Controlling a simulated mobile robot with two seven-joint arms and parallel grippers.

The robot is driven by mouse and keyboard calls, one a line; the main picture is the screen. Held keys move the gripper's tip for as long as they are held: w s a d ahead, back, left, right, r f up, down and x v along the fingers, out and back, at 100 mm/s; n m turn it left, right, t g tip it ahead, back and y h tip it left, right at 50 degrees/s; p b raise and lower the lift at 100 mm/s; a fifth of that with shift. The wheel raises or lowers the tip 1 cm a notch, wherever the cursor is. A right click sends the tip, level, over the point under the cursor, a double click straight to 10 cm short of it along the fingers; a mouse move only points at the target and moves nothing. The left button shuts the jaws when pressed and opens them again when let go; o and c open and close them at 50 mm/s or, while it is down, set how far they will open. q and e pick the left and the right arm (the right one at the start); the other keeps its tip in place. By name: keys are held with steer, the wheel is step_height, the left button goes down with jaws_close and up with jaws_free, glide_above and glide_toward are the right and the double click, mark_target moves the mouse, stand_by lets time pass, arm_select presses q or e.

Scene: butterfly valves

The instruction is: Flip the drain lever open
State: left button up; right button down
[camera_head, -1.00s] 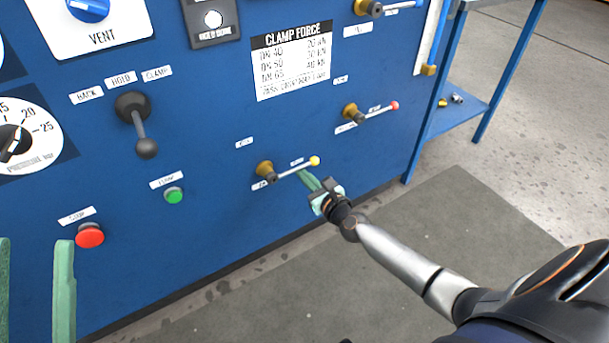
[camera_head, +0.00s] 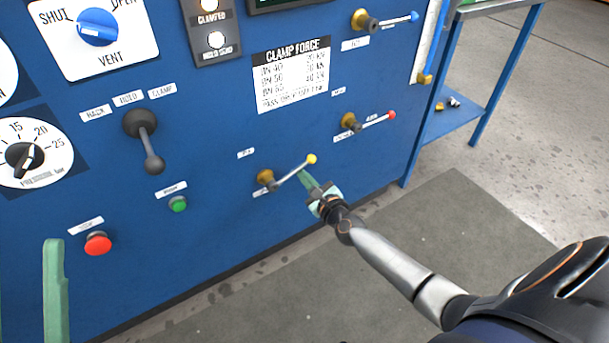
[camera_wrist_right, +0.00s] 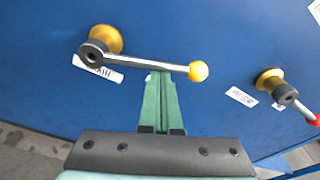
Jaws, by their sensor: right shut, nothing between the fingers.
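A lever with a yellow ball tip (camera_head: 296,172) sits on the lower part of the blue panel, its silver rod slanting up to the right from a brass hub. Its small label is too blurred to read. It also shows in the right wrist view (camera_wrist_right: 150,63), above my fingers. My right gripper (camera_head: 304,176) is shut and empty, with its green fingertips (camera_wrist_right: 161,76) just under the rod near the ball, seemingly touching it. My left gripper (camera_head: 54,290) shows at the lower left, one green finger clear and the other barely at the edge, apart; it is away from the lever.
A red-tipped lever (camera_head: 375,121) and a blue-tipped lever (camera_head: 393,20) are higher on the panel to the right. A black-knobbed handle (camera_head: 147,142), green button (camera_head: 177,204) and red button (camera_head: 97,243) are to the left. A blue stand (camera_head: 455,118) is beyond the panel's right edge.

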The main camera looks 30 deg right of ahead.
mark_target(298, 168)
steer(key=r+n+p, duration=0.1)
steer(key=a+r+n+p, duration=0.1)
steer(key=n, duration=0.1)
steer(key=r+n+h+p, duration=0.1)
steer(key=r+n, duration=0.1)
steer(key=shift+a+p, duration=0.35)
steer(key=shift+a, duration=0.05)
arm_select(q)
steer(key=shift+y, duration=0.7)
steer(key=shift+w+a+r+p, duration=0.2)
steer(key=shift+r+p, duration=0.25)
steer(key=shift+r, duration=0.45)
steer(key=shift+w+a+r+p, duration=0.1)
steer(key=shift+w+r+p, duration=0.1)
steer(key=shift+r+p, duration=0.5)
steer(key=shift+w+a+r+p, duration=0.15)
steer(key=shift+w+r+p, duration=0.1)
steer(key=shift+r, duration=0.85)
arm_select(e)
steer(key=shift+s+a+r+n+t+h, duration=0.1)
steer(key=shift+a+r+n+t, duration=0.25)
steer(key=shift+a+n, duration=0.7)
steer(key=shift+a+r+n+t+h, duration=0.1)
steer(key=shift+a+r+n, duration=0.45)
steer(key=shift+n, duration=0.95)
steer(key=shift+s+a+r+n+t+h, duration=0.1)
steer(key=shift+a+r+n+t, duration=0.2)
steer(key=shift+a+n, duration=0.75)
